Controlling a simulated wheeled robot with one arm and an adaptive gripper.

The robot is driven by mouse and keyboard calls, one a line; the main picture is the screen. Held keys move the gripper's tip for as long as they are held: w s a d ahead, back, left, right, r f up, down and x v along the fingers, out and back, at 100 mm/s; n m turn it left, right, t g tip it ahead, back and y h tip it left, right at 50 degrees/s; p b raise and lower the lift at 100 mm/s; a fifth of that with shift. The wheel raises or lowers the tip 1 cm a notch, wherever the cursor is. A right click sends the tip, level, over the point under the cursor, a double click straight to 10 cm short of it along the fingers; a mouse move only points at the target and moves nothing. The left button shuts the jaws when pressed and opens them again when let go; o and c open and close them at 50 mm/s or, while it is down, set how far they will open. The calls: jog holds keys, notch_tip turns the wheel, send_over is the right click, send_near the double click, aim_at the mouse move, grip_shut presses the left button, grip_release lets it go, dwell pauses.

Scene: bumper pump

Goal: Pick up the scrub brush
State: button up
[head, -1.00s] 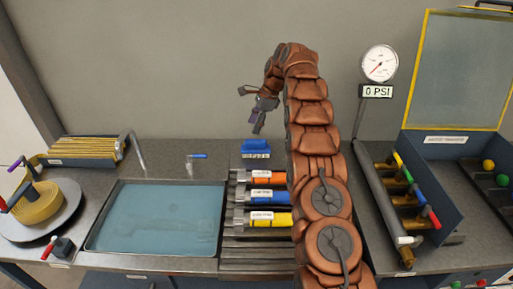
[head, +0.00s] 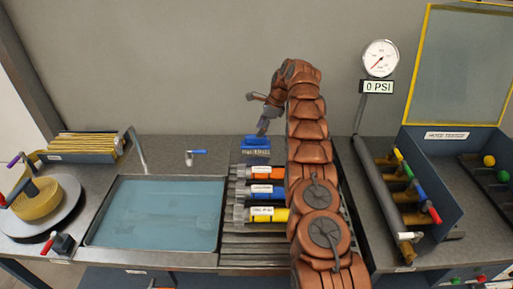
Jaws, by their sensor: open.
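A blue block-like object (head: 253,139), which looks like the scrub brush, sits at the back of the counter behind the colored cylinders. A dark plate with white lettering, too small to read surely, is at its front. My gripper (head: 263,126) hangs from the bent end of my copper-colored arm. It points down, open and empty, just above the blue object. Its lower finger overlaps the object's top edge in the picture; I cannot tell whether they touch. The far side of the object and part of the gripper are hidden.
Orange, blue and yellow cylinders (head: 266,193) lie in front of the blue object. A gauge (head: 380,59) and a valve rack (head: 408,190) stand right of my arm.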

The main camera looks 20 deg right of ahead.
aim_at(256, 143)
jog(key=shift+p+x, duration=0.5)
jog(key=shift+x, duration=2)
jog(key=shift+s, duration=0.1)
grip_shut()
